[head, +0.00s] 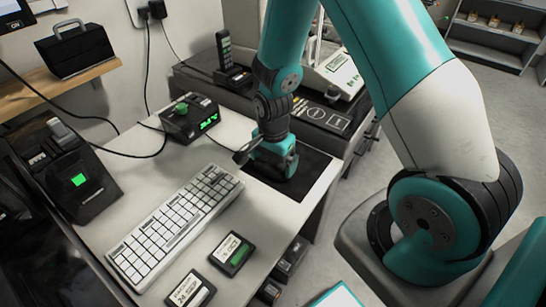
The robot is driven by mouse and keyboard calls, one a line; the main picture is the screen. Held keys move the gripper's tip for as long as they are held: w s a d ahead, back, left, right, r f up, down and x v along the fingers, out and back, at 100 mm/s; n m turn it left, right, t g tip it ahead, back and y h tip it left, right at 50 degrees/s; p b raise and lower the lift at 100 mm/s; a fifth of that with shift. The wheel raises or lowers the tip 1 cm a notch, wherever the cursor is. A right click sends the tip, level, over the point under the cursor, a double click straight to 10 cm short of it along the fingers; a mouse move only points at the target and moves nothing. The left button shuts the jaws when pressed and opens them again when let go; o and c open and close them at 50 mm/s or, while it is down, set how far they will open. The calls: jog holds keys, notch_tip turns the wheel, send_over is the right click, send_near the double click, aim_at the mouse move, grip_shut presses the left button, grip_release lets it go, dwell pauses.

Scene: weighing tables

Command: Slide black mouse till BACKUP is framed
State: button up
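The black mouse cannot be made out; my wrist and gripper cover the spot where it may be. My gripper (273,172) points down low over a black mat (314,172) at the right end of the white desk. Its fingertips are hidden, so I cannot tell whether it is open, shut or touching anything. A screen (14,20) shows only as a cut-off corner at the top left. The word BACKUP is not readable anywhere in view.
A white keyboard (175,225) lies left of the mat. Two labelled black cartridges (232,252) (190,291) lie near the front edge. A box with a green knob (190,118) stands behind the keyboard. A dark unit with a green light (78,180) stands left. A scale (335,70) stands behind.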

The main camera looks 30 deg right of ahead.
aim_at(273, 161)
notch_tip(273, 161, up, 17)
jog(key=p, duration=0.1)
jog(key=shift+r+p, duration=0.2)
jog(key=shift+p, duration=0.15)
dwell(0.4)
jog(key=s+a+r+n+y+p, duration=0.4)
jog(key=s+a+r+n, duration=1)
jog(key=n, duration=0.7)
jog(key=s+r+p, duration=0.1)
jog(key=s+r, duration=0.1)
jog(key=s, duration=0.2)
jog(key=shift+a, duration=0.15)
jog(key=shift+w, duration=0.1)
dwell(0.6)
